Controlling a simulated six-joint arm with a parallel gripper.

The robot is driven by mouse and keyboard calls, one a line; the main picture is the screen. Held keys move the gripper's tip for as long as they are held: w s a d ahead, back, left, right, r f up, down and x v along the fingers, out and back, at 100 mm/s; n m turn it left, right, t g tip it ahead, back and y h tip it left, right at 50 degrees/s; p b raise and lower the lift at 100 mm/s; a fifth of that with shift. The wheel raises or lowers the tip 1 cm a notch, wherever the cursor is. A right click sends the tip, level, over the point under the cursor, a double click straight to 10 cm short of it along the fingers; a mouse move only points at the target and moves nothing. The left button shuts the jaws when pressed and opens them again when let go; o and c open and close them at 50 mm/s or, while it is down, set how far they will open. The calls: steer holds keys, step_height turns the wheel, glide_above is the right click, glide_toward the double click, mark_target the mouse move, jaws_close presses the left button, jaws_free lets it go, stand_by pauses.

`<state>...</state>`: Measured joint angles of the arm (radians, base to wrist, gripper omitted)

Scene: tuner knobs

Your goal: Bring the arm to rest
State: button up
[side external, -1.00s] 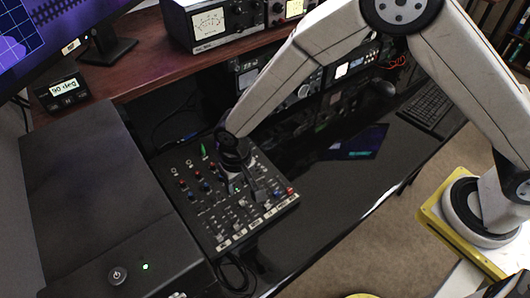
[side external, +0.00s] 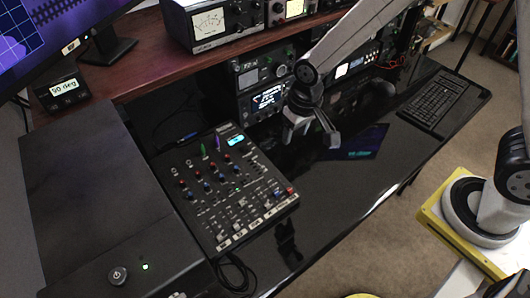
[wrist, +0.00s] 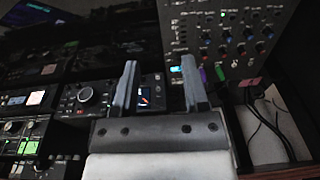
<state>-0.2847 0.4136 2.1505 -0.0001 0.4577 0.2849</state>
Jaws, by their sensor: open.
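My gripper (side external: 311,137) is open and empty. In the side external view it hangs above the glossy black desk, to the right of the mixer and in front of the radio units. In the wrist view its two fingers (wrist: 160,85) stand apart with nothing between them. The black mixer panel (side external: 225,190) with coloured knobs and a small lit display lies on the desk, and my gripper is clear of it. The mixer (wrist: 225,40) also shows at the upper right of the wrist view.
Stacked radio units (side external: 262,85) with lit screens stand behind my gripper. A wooden shelf (side external: 150,70) carries meters (side external: 212,24). A keyboard (side external: 434,103) lies at the right of the desk. A large black case (side external: 90,190) stands left of the mixer. The desk's front middle is clear.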

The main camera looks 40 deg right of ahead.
steer(key=s+d+r+t, duration=0.1)
steer(key=s+d+r, duration=0.3)
steer(key=s+d, duration=0.5)
steer(key=shift+d, duration=0.95)
